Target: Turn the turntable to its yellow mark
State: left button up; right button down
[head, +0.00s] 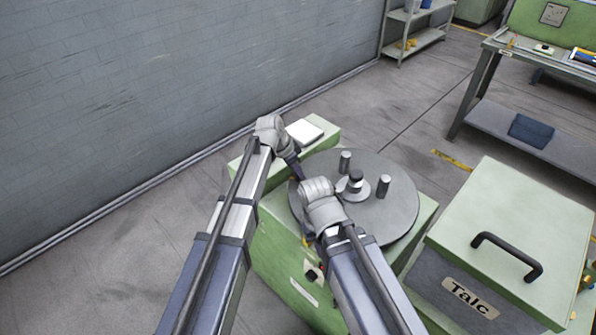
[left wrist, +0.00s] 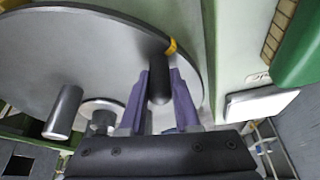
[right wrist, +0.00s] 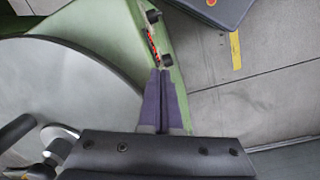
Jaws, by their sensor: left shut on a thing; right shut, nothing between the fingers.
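The turntable (head: 400,215) is a grey disc on a green base, with a central hub (head: 355,188) and upright metal pegs (head: 345,161). My left gripper (head: 297,172) is at the disc's left edge. In the left wrist view, my left gripper (left wrist: 160,100) is shut on a dark peg (left wrist: 158,75). A yellow mark (left wrist: 171,46) shows at the rim close beside that peg. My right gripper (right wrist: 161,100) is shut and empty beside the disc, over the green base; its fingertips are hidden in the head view.
A green-lidded Talc box (head: 510,225) with a black handle stands right of the turntable. Dark knobs (right wrist: 153,16) project from the base's side. A grey wall (head: 180,90) runs along the left.

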pick_arm(q)
grip_shut()
dwell(0.6)
jog(key=shift+s, duration=0.1)
